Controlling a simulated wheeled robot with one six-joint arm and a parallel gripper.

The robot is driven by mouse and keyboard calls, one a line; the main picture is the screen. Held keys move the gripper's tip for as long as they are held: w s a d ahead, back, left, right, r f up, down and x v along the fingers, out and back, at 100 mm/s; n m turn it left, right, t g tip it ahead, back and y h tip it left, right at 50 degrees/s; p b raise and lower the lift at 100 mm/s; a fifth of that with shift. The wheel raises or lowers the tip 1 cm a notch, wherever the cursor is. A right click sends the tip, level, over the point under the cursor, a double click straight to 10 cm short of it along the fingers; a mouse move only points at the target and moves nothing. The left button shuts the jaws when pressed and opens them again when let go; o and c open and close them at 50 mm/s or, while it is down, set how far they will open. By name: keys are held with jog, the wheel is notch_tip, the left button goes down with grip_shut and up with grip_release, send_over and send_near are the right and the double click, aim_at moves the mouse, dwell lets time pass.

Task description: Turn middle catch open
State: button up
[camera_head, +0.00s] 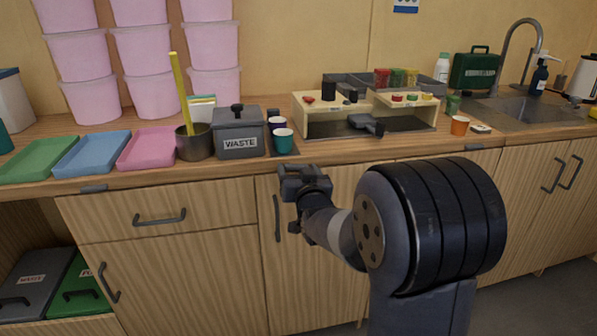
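A cream wooden stand (317,124) sits on the counter at the centre right. A dark part with a handle (367,122) lies in its open middle. A dark red knob (308,99) and a small black knob (352,97) are on its left top. Several red and orange round pieces lie on its right top, such as a red one (397,97). Which part is the middle catch, and how it is turned, I cannot tell. My gripper (303,172) is in front of the counter's edge, left of and below the stand, apart from it. Its finger opening is too small to tell.
A grey WASTE bin (238,138) and a teal cup (283,141) stand left of the stand. An orange cup (459,125) is at its right. A dark tray (348,82) and spice jars (397,77) are behind it. Trays (92,154) lie at left.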

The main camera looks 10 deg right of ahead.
jog(key=c, duration=0.7)
jog(key=shift+f+b, duration=0.1)
jog(key=shift+b, duration=0.45)
jog(key=shift+n+b, duration=0.4)
jog(key=shift+r+n+b, duration=0.3)
jog(key=shift+n+b, duration=0.1)
jog(key=shift+n, duration=0.1)
jog(key=o, duration=1)
